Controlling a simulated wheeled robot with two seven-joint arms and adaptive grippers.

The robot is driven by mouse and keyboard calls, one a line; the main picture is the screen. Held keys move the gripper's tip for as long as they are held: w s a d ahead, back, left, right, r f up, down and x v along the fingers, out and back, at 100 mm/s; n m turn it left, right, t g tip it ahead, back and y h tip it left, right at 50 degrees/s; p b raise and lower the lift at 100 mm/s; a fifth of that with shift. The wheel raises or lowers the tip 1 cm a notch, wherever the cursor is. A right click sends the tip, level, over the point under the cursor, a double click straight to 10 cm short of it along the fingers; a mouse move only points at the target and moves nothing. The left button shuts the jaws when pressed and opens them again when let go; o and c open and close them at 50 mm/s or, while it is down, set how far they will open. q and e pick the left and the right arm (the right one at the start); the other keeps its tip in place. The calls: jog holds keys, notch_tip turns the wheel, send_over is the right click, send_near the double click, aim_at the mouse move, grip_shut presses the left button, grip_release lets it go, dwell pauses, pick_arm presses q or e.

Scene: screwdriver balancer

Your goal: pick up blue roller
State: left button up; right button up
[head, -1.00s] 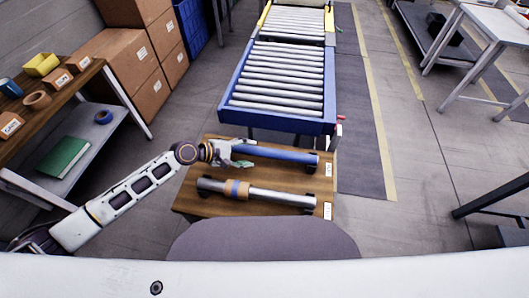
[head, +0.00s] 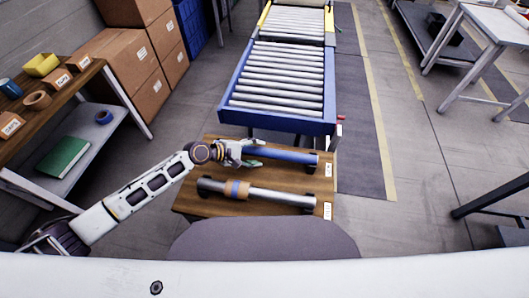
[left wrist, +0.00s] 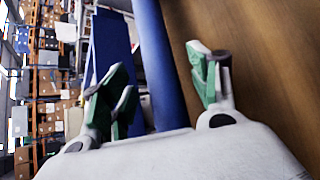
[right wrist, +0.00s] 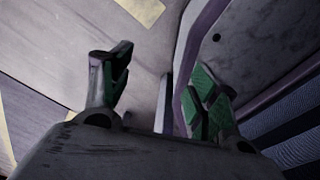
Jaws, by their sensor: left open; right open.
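The blue roller (head: 285,156) lies on the far side of a small wooden table (head: 222,208), its right end by a black holder. My left gripper (head: 255,156) is at the roller's left part. In the left wrist view, the blue roller (left wrist: 163,75) runs between the open fingers of the left gripper (left wrist: 158,85), with no clear contact on either side. A silver roller (head: 280,196) with a tan and blue band lies nearer on the table. My right gripper (right wrist: 158,90) is open and empty in the right wrist view; it is not visible in the head view.
A blue-framed roller conveyor (head: 280,85) stands just beyond the table. A shelf (head: 85,135) with tape rolls, small boxes and a green book is at the left. Cardboard boxes (head: 125,60) are stacked behind it.

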pick_arm(q)
jog(key=shift+x, duration=0.9)
jog(key=shift+w+d+f, duration=0.1)
jog(key=shift+d+f, duration=0.05)
jog(key=shift+d, duration=0.15)
pick_arm(e)
jog(key=shift+s, duration=1.1)
jog(key=shift+w+d, duration=0.1)
